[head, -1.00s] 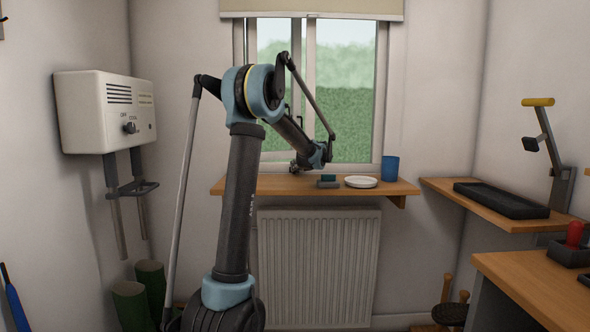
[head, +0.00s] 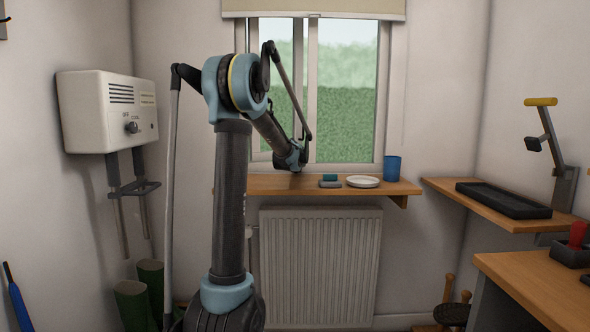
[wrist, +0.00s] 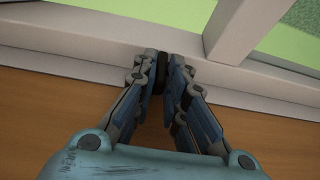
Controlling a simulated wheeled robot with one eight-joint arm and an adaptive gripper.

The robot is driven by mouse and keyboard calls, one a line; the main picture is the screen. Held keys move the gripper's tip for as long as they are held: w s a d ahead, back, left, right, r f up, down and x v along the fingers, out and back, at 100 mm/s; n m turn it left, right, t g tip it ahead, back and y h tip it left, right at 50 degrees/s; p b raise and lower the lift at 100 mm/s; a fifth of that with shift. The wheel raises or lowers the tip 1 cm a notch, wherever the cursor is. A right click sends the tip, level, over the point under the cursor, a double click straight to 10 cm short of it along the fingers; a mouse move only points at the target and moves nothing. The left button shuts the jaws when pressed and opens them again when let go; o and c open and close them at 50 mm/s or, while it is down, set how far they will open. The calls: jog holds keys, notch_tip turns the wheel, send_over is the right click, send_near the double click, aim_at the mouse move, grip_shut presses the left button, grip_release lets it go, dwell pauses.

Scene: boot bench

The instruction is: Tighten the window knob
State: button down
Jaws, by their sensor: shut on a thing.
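The window knob (wrist: 159,76) is a small dark piece at the lower window frame (wrist: 100,43), low down near the sill. In the wrist view my gripper (wrist: 162,68) is closed around it, one finger on each side, with the fingertips close to the pale frame. The fingers hide most of the knob, so its turn angle cannot be told. In the head view the window (head: 345,90) is behind my arm, and my wrist covers the knob and the fingers.
The wooden sill (head: 400,187) holds a white dish (head: 362,181), a blue cup (head: 392,168), a teal block (head: 330,177) and a grey block (head: 330,184), all right of my wrist. A radiator (head: 320,262) is below. A white heater box (head: 95,115) hangs on the left wall.

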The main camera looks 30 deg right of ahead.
jog(key=c, duration=1.7)
grip_release()
jog(key=shift+w, duration=0.1)
jog(key=v, duration=1)
jog(key=shift+f, duration=0.1)
jog(key=shift+v, duration=1.05)
jog(key=shift+a, duration=0.1)
jog(key=shift+w+a, duration=0.1)
